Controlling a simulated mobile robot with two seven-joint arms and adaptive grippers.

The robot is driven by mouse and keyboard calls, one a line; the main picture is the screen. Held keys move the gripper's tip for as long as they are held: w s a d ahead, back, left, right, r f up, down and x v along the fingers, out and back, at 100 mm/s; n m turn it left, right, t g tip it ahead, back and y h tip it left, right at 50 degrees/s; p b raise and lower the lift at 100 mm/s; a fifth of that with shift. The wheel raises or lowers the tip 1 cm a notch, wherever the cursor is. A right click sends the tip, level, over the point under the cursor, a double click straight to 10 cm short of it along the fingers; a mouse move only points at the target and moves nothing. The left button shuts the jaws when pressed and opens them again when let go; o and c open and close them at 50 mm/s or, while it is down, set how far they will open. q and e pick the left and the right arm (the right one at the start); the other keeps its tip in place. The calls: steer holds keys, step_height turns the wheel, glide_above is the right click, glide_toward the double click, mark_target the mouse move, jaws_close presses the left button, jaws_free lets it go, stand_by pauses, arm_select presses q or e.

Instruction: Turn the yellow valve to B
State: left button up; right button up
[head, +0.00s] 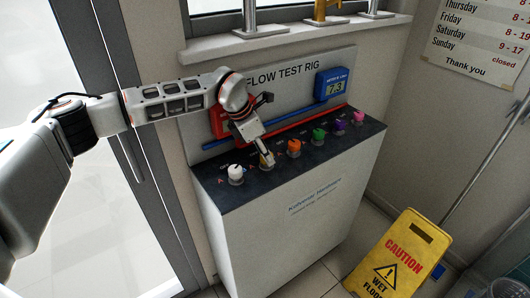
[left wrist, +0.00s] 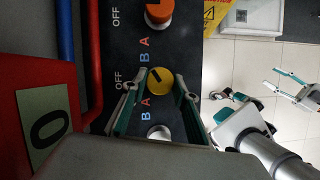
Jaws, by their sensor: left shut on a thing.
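The yellow valve (left wrist: 160,82) is a round knob on the dark panel top, second from the left in the head view (head: 267,161). Its dark pointer mark points to the upper left in the left wrist view, toward the blue B (left wrist: 145,57). Its OFF label (left wrist: 118,82) is to the left and its red A (left wrist: 145,102) to the lower left. My left gripper (head: 264,155) reaches down onto this valve and is shut on it, one finger on each side. Parts of my right arm (left wrist: 265,150) show in the left wrist view; its jaw state is unclear.
The white valve (head: 236,173) is left of the yellow one and the orange valve (head: 293,147) right of it. Green, purple and pink valves follow. Red and blue pipes and a blue meter (head: 331,84) are behind. A yellow wet-floor sign (head: 402,257) stands right of the rig.

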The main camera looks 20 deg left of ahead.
arm_select(q)
steer(key=shift+m, duration=0.5)
steer(key=o, duration=1.1)
steer(key=shift+r, duration=0.1)
steer(key=v, duration=1.2)
steer(key=shift+w+a, duration=0.15)
steer(key=shift+w, duration=0.05)
